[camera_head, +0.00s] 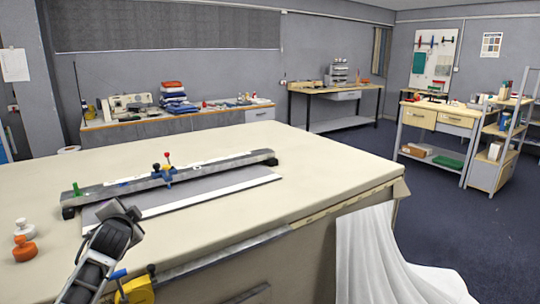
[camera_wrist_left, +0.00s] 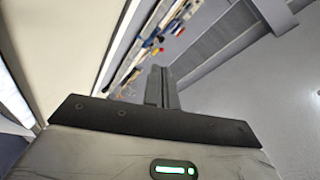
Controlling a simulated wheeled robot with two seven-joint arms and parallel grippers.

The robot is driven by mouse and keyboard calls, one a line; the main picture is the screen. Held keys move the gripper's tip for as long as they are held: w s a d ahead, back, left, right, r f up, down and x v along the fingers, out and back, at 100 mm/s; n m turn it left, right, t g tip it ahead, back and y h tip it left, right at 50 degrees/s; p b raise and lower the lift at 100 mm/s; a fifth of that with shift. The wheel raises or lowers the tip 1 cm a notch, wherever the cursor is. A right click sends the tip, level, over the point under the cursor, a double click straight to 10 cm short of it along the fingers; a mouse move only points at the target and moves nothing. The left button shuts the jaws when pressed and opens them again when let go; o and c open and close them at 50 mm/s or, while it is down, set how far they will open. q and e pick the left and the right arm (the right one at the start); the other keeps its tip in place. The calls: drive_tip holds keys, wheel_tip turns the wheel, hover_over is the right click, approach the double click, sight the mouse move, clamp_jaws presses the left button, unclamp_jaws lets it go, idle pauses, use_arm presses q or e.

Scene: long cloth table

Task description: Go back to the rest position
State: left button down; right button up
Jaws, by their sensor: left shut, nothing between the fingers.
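My left arm comes in at the bottom left of the head view, with its dark wrist by the front edge of the long cloth table (camera_head: 280,215). My left gripper (camera_wrist_left: 162,86) shows in the left wrist view with its two dark fingers together and nothing between them. The fingers point toward the back wall and a cluttered side bench. In the head view the fingers cannot be made out clearly. My right gripper is in neither view.
A long cutting rail (camera_head: 120,186) with a blue clamp (camera_head: 163,175) lies on the table beyond my wrist. An orange weight (camera_head: 24,250) and a white weight (camera_head: 24,229) stand left. White cloth (camera_head: 385,265) hangs at the front right. The table's right half is clear.

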use_arm(q)
drive_tip(key=w+d+r+n+t+h, duration=0.1)
drive_tip(key=d+r+n+t+h, duration=0.1)
drive_tip(key=d+n+t+h, duration=0.3)
drive_tip(key=s+d+f+g+h, duration=0.1)
drive_tip(key=s+d+f+g, duration=0.1)
drive_tip(key=s+d+f, duration=0.35)
drive_tip(key=s+d+f+g, duration=0.2)
drive_tip(key=s+f, duration=0.4)
drive_tip(key=f, duration=0.3)
drive_tip(key=s+d+f+g+h, duration=0.1)
drive_tip(key=s+d+f+g, duration=0.1)
drive_tip(key=s+d+f, duration=0.35)
drive_tip(key=s+d+f+g, duration=0.1)
drive_tip(key=s+d+f, duration=0.2)
drive_tip(key=s, duration=0.7)
drive_tip(key=s+d+f+g+h, duration=0.1)
drive_tip(key=s+f, duration=0.4)
drive_tip(key=s, duration=0.6)
drive_tip(key=shift+d+f+n+g+h, duration=0.2)
drive_tip(key=shift+d+n+g+h, duration=0.15)
drive_tip(key=shift+d+g, duration=0.45)
